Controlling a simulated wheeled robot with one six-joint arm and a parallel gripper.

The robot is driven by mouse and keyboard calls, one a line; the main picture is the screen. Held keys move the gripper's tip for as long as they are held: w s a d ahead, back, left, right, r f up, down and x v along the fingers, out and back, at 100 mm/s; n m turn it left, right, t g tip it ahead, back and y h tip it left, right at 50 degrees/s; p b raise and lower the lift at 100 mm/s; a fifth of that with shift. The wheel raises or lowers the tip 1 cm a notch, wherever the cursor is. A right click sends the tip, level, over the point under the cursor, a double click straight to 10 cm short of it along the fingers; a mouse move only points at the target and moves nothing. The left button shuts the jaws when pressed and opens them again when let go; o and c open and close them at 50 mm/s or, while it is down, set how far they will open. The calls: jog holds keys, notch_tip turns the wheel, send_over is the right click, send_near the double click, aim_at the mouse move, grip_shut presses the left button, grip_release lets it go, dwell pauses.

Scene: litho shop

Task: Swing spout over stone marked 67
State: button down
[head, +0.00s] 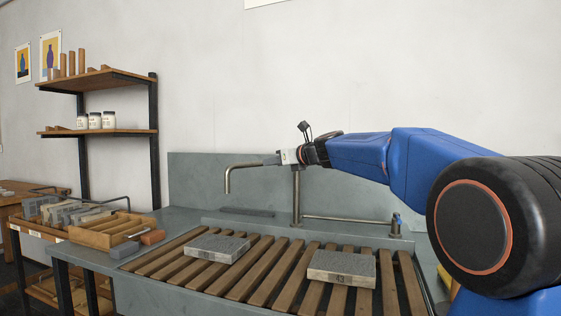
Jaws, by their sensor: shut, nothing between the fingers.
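The metal spout (240,165) is a thin pipe reaching left from an upright post (297,205) behind the slatted rack. Its down-bent tip is above the left stone in the picture; depth is hard to judge. The left grey stone (217,247) lies on the slats, its front mark too small to read. The right grey stone (342,267) carries a mark that looks like 43. My gripper (279,158) is shut and empty, at the spout's pipe near the post. I cannot tell if they touch.
A wooden slatted rack (265,262) spans the sink. A horizontal pipe with a blue-handled tap (397,220) runs at the back. A wooden tray (105,232) and small blocks sit at the left. Shelves (100,132) with jars stand against the wall.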

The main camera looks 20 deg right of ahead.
aim_at(256, 164)
jog(key=x, duration=0.5)
jog(key=shift+a, duration=0.1)
jog(key=shift+m+t+h, duration=0.4)
jog(key=shift+m+h, duration=0.3)
jog(key=shift+h, duration=0.2)
jog(key=w+a, duration=0.1)
jog(key=w, duration=0.1)
jog(key=w+a, duration=0.1)
jog(key=w, duration=0.1)
jog(key=shift+a, duration=0.2)
jog(key=shift+w+a, duration=0.25)
jog(key=shift+w, duration=0.2)
